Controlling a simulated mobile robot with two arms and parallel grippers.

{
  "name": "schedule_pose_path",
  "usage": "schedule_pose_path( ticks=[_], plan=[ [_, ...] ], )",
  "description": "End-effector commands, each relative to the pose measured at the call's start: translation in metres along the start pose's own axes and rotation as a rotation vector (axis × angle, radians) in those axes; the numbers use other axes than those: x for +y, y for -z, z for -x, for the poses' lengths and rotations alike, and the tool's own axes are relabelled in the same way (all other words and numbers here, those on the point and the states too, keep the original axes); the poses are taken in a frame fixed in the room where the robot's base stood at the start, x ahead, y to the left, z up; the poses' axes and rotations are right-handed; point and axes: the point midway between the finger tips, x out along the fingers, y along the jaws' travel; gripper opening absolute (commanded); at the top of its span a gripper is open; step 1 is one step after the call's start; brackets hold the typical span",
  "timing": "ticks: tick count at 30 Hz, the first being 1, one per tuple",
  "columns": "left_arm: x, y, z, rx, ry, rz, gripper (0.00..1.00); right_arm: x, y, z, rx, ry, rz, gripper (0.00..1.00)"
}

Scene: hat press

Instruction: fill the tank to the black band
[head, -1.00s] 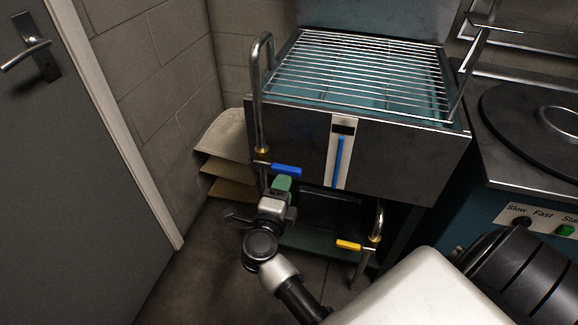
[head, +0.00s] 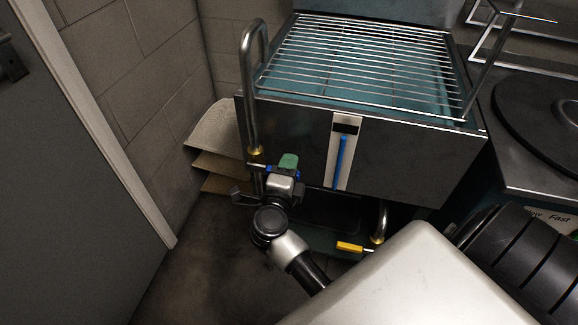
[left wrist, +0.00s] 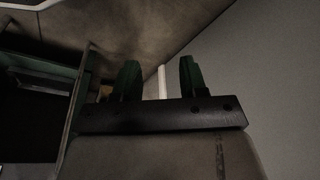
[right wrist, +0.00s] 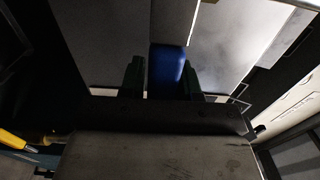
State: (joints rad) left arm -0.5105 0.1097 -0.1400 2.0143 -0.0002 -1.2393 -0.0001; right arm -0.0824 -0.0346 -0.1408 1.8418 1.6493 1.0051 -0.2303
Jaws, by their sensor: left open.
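The tank (head: 410,160) is a steel box with teal inside and a wire rack on top. On its front a white gauge strip (head: 333,178) carries a black band (head: 347,127) and a blue column (head: 342,162), whose top is just under the band. My right gripper (head: 288,165) is at the blue lever (head: 270,168) of the left pipe. In the right wrist view the blue lever (right wrist: 167,72) sits between the fingers, which look spread; contact is unclear. My left gripper (left wrist: 160,80) is open and empty, outside the head view.
A yellow lever (head: 350,247) is on the lower pipe at the tank's right. Brown and pale sheets (head: 222,135) are stacked by the wall at left. A grey door (head: 70,190) stands far left. A machine with a black round lid (head: 545,120) is at right.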

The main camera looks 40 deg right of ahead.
Motion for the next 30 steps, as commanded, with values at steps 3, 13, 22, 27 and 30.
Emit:
schedule_pose_path(
  ticks=[3,13,22,27,30],
  plan=[
    [0.000,0.000,0.000,0.000,0.000,0.000,0.43,0.000,0.000,0.000,0.000,0.000,0.000,0.14],
    [0.000,0.000,0.001,0.001,-0.001,0.000,0.43,0.000,0.000,0.000,0.000,-0.001,0.002,0.00],
    [0.002,-0.020,-0.043,-0.031,-0.003,-0.004,0.43,-0.007,-0.001,0.000,0.001,-0.001,0.050,0.00],
    [0.003,-0.038,-0.070,-0.048,-0.006,-0.008,0.43,-0.010,-0.001,0.000,0.002,-0.001,0.084,0.00],
    [0.004,-0.051,-0.084,-0.059,-0.007,-0.010,0.43,-0.012,-0.001,0.000,0.002,-0.001,0.104,0.00]
  ],
)
